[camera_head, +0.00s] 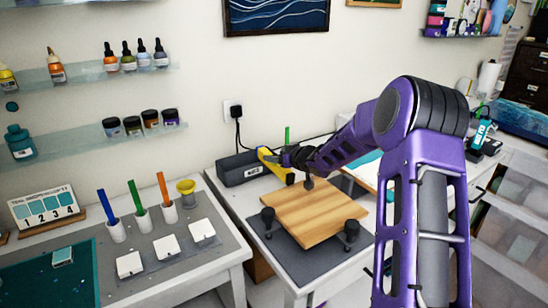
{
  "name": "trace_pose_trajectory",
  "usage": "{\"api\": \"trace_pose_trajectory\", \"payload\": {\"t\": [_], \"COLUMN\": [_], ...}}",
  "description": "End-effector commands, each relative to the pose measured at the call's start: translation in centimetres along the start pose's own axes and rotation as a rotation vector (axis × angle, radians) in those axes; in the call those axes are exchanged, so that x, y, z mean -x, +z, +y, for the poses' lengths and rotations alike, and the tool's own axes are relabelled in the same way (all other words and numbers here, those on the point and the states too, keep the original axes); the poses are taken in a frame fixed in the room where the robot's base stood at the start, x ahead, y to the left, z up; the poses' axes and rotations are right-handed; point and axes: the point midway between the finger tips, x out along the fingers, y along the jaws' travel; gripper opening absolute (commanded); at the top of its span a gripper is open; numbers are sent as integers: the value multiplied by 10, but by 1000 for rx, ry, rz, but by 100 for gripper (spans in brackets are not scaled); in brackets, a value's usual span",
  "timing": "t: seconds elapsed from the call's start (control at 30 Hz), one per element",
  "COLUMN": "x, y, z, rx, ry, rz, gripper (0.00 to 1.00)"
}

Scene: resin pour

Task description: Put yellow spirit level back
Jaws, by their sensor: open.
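The yellow spirit level (275,164) is at the back of the small table, at the right end of a dark grey labelled box (240,169). It looks slanted, with its right end lower. I cannot tell whether it rests in the box or against it. My gripper (285,157) is right beside the level, at its upper right side, and is open. The fingers are small and dark here, so I cannot tell whether they touch the level. My purple arm reaches in from the right and hides part of the area behind.
A wooden board (305,212) sits on dark knobbed supports on a grey mat (290,258) in front of the level. A green upright stick (287,135) stands behind my gripper. A plug with a cable (236,112) is on the wall. The left table holds coloured sticks in cups and white blocks.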

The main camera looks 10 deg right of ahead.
Motion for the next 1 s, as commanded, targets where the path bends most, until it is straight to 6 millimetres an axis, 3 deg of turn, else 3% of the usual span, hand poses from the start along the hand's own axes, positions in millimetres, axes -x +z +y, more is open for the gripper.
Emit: {"api": "trace_pose_trajectory", "payload": {"t": [0.2, 0.4, 0.6, 1.0], "x": [53, 86, 99, 97], "y": [-1, -1, 0, 0], "z": [1, 1, 0, -1], "rx": [2, 2, 1, 22], "ry": [2, 2, 0, -1], "rz": [0, 0, 1, -3], "gripper": [65, 65, 65, 65]}}
